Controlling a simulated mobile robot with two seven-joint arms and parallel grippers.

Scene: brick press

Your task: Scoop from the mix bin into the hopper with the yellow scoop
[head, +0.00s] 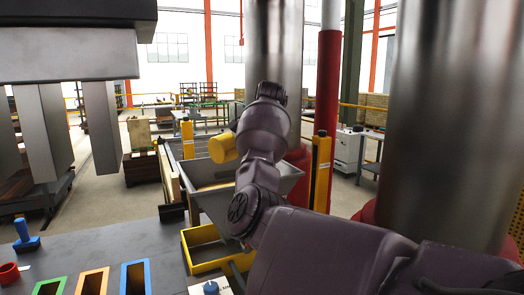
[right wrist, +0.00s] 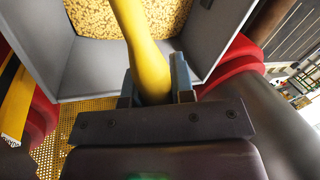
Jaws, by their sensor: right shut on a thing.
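The yellow scoop (head: 223,147) is up in the air over the grey sloped-wall hopper (head: 212,203) in the head view. My right gripper (right wrist: 154,86) is shut on the scoop's handle (right wrist: 143,40) in the right wrist view; the scoop's bowl is out of that frame. In the head view my own wrist hides the fingers. Tan, grainy mix (right wrist: 92,18) lies between the grey walls below the scoop. A yellow open bin (head: 207,265), likely the mix bin, stands in front of the hopper; its contents are unclear. My left gripper is not in view.
Blue (head: 135,278), orange and green open frames stand on the grey bench (head: 90,240), with a blue stamp-like tool (head: 25,238) and a red cup (head: 9,273). Large metal columns (head: 445,110) flank my right arm. A yellow post (head: 321,172) stands right of the hopper.

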